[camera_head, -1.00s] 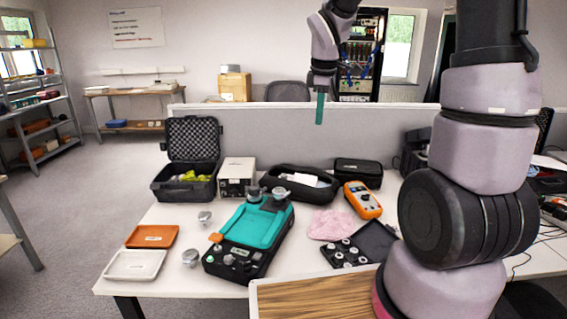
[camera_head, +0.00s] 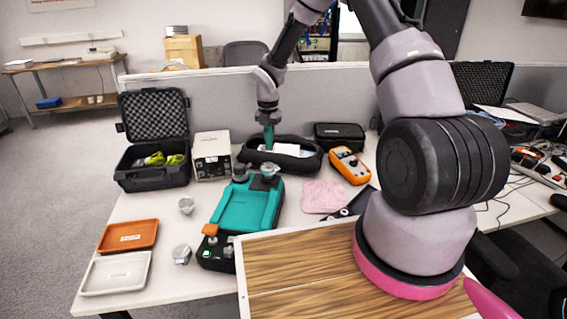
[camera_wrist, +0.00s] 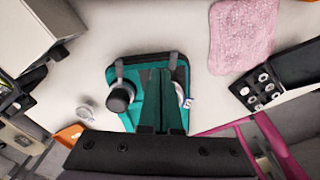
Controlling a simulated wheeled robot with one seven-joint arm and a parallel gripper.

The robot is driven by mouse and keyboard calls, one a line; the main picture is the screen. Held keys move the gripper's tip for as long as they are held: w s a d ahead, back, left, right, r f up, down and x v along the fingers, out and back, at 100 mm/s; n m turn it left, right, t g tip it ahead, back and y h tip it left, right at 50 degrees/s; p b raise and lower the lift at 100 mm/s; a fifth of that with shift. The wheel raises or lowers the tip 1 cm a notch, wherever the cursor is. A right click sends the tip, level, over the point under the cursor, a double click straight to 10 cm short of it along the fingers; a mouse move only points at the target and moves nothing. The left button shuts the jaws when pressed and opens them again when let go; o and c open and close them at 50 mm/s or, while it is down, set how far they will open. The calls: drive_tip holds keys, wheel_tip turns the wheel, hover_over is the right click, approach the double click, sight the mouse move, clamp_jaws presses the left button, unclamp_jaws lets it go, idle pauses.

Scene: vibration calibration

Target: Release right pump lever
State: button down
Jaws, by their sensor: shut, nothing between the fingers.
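The teal and black pump unit (camera_head: 245,206) lies on the white table, with two grey upright fittings at its far end. The right fitting (camera_head: 270,171) has a light metal top; the left fitting (camera_head: 239,173) is darker. I cannot tell from their shape which part is the right pump lever. My gripper (camera_head: 268,143) is shut and empty, pointing down above the far end, near the right fitting. In the wrist view, my green fingers (camera_wrist: 161,75) are together over the teal body (camera_wrist: 149,66). The left fitting (camera_wrist: 121,96) shows beside them; the right fitting (camera_wrist: 179,93) is partly hidden by them.
A black open case (camera_head: 152,178), a white box (camera_head: 211,155) and a black pouch (camera_head: 305,163) stand behind. An orange meter (camera_head: 349,165) and pink cloth (camera_head: 323,197) lie right. Orange (camera_head: 128,236) and white (camera_head: 115,273) trays lie left. A wooden board (camera_head: 330,262) is in front.

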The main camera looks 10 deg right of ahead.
drive_tip(key=shift+f, duration=3.6)
drive_tip(key=s+d+m, duration=0.5)
drive_tip(key=s+m, duration=0.2)
drive_tip(key=m, duration=0.9)
drive_tip(key=s+d+r+m+t, duration=0.1)
drive_tip(key=s+r+m, duration=0.15)
drive_tip(key=r, duration=0.85)
drive_tip(key=s+d+r+m+t, duration=0.1)
drive_tip(key=s+d+r+m, duration=0.15)
drive_tip(key=r, duration=0.85)
drive_tip(key=s+r+m+t, duration=0.1)
drive_tip(key=s+r+m, duration=0.15)
drive_tip(key=r, duration=0.85)
drive_tip(key=s+r+m+t+y, duration=0.1)
drive_tip(key=s+r+m+t, duration=0.1)
drive_tip(key=s+r+m, duration=0.3)
drive_tip(key=s+d+r+m+t+y, duration=0.1)
drive_tip(key=s+r+m, duration=0.4)
drive_tip(key=s, duration=0.7)
wheel_tip(320, 180, up, 3)
drive_tip(key=shift+d+f+t, duration=0.15)
drive_tip(key=shift+d+t, duration=0.15)
drive_tip(key=shift+t, duration=0.3)
